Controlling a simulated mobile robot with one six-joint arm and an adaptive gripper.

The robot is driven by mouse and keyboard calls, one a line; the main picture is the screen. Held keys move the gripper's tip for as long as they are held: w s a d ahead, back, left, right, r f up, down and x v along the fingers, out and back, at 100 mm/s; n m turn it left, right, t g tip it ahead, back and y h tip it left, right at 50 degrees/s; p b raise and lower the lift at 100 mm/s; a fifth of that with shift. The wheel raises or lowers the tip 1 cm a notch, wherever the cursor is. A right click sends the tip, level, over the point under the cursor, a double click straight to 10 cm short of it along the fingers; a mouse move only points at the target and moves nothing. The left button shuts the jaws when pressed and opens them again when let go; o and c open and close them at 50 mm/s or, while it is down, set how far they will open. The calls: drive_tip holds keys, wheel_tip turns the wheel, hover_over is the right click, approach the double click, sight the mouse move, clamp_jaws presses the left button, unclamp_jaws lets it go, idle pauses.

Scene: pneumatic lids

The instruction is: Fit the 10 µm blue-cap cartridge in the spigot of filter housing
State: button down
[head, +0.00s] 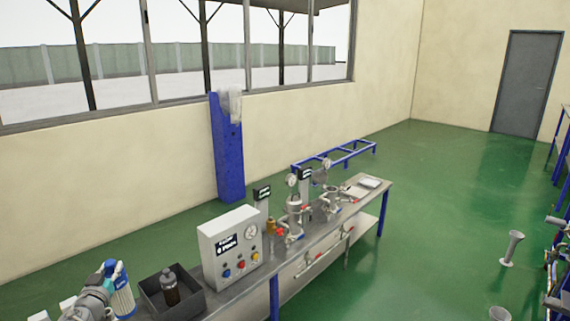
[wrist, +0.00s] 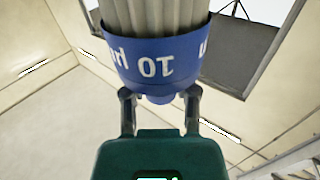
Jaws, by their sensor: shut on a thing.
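My gripper (wrist: 159,97) is shut on the blue end of the cartridge. In the wrist view the blue cap (wrist: 153,62) carries an upside-down "10", and the pale ribbed body (wrist: 155,15) runs out of the top of the picture. In the head view my gripper (head: 106,285) is at the lower left with the blue-and-white cartridge (head: 122,297) beside it; the grip is not clear there. Two metal vessels with gauges, likely filter housings, stand farther along the bench: a nearer one (head: 294,213) and a farther one (head: 325,208). Their spigots cannot be made out.
A black bin (head: 203,298) holding a dark bottle (head: 170,287) stands on the bench near my gripper. A grey control box (head: 230,248) stands between the bin and the vessels. Small black signs (head: 262,192) stand behind. A white tray (head: 369,182) lies at the far end.

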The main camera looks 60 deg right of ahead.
wheel_tip(320, 180, up, 31)
drive_tip(key=p, duration=2.9)
drive_tip(key=shift+p, duration=0.3)
drive_tip(key=shift+d, duration=0.1)
